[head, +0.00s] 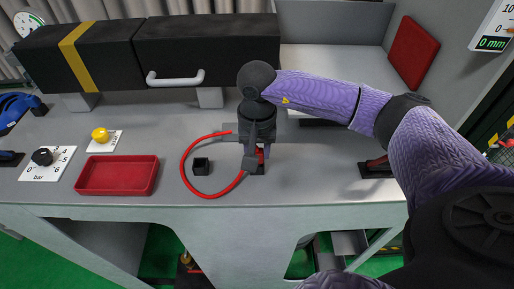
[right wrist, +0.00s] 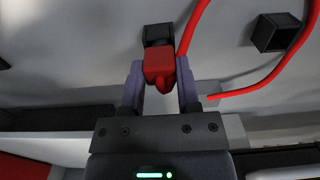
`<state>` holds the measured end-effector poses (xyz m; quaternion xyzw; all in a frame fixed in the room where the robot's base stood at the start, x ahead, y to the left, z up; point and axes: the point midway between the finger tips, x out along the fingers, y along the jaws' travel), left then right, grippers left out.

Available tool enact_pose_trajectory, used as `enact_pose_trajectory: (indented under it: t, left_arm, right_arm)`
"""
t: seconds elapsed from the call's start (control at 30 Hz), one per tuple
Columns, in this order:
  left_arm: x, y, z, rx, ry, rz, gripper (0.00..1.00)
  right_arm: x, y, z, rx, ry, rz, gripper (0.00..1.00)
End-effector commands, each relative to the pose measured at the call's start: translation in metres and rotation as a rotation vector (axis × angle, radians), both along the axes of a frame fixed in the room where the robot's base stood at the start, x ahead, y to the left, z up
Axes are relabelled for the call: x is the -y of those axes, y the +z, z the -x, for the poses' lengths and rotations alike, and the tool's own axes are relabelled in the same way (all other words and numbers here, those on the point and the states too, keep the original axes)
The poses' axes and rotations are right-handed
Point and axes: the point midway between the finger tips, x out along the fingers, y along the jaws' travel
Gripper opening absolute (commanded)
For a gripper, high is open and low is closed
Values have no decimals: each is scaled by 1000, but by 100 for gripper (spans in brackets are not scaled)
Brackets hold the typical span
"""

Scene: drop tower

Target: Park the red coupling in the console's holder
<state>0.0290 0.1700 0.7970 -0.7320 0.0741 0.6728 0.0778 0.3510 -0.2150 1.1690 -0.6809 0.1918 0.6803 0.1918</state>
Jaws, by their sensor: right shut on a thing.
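The red coupling (right wrist: 158,66) is between the two fingers of my right gripper (right wrist: 160,88) in the right wrist view. My right gripper (head: 254,160) is shut on it low over the console top in the head view, where the fingers mostly hide it. A black square block (right wrist: 157,34) is right at the coupling's far end. I cannot tell whether the coupling is seated in it or just above it. A second black, hollow square holder (head: 201,166) stands to the left, apart from the gripper; it also shows in the right wrist view (right wrist: 275,33). My left gripper is not in view.
A red hose (head: 183,163) loops around the left black holder back to the gripper. A red tray (head: 117,175), a yellow knob (head: 100,135) and a black dial (head: 42,157) are farther left. A black drawer front with a handle (head: 175,78) stands behind. A red lever (head: 377,164) is at right.

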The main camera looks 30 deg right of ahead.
Motion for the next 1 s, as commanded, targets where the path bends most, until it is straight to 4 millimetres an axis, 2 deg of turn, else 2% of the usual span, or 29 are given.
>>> enact_pose_trajectory:
  t: [0.17, 0.2, 0.4, 0.67, 0.77, 1.0]
  left_arm:
    - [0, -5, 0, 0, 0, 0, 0]
    - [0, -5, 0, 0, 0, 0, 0]
    - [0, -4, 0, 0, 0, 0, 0]
    - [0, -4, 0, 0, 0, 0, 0]
    - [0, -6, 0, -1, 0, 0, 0]
    - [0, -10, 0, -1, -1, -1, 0]
  right_arm:
    - [0, -3, 0, 1, 0, 1, 8]
    - [0, -3, 0, 1, 0, 1, 43]
    - [0, -2, 0, 0, 0, 0, 82]
    - [0, 1, 0, 1, 0, 0, 82]
    - [0, 20, -1, 5, 0, 0, 82]
    - [0, 78, -1, 4, 0, -1, 82]
